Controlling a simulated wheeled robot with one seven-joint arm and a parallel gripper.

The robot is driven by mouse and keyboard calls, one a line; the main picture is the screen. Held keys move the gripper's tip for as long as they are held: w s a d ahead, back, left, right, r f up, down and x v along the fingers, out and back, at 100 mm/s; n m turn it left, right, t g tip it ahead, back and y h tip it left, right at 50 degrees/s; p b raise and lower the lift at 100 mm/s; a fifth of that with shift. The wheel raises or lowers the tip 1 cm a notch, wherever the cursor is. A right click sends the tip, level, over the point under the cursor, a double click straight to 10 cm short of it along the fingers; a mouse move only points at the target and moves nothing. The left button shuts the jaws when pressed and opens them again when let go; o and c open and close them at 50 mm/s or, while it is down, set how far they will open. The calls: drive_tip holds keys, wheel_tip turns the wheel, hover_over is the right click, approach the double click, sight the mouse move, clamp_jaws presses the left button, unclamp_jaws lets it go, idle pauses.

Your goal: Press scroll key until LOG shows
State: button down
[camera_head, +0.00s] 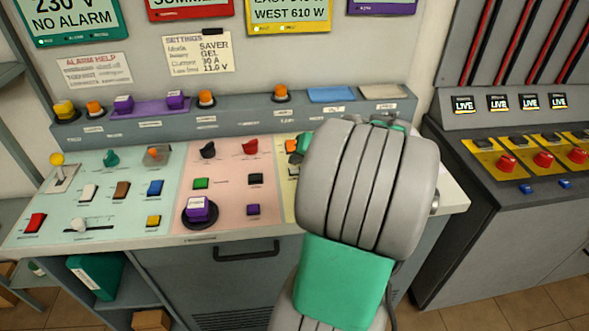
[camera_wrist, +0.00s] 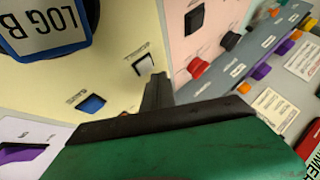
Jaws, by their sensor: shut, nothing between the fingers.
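In the wrist view my gripper (camera_wrist: 157,92) is shut and empty, its dark tip pointing at the pale yellow panel (camera_wrist: 120,35). The tip is close to a white key (camera_wrist: 144,66); I cannot tell whether it touches. A blue key (camera_wrist: 92,104) lies to the left of the white one. The small labels beside both keys are too blurred to read, so I cannot tell which is the scroll key. A large blue piece marked LOG B (camera_wrist: 45,25) is at upper left. In the head view my arm hides the gripper and most of the yellow panel.
The head view shows a green display (camera_head: 75,18) reading 230 V NO ALARM, a yellow display (camera_head: 290,14) reading WEST 610 W, and a cut-off purple display (camera_head: 382,6). Pink (camera_head: 225,225) and mint (camera_head: 130,185) panels with several controls lie left of my arm. A dark cabinet (camera_head: 520,225) stands right.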

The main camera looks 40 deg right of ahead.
idle(0.6)
drive_tip(key=shift+f, duration=0.4)
drive_tip(key=shift+f+b, duration=0.5)
drive_tip(key=shift+b, duration=0.05)
idle(0.6)
drive_tip(key=shift+r+p, duration=0.8)
drive_tip(key=shift+r, duration=0.1)
drive_tip(key=shift+r, duration=0.1)
wheel_tip(320, 180, up, 5)
drive_tip(key=p, duration=0.4)
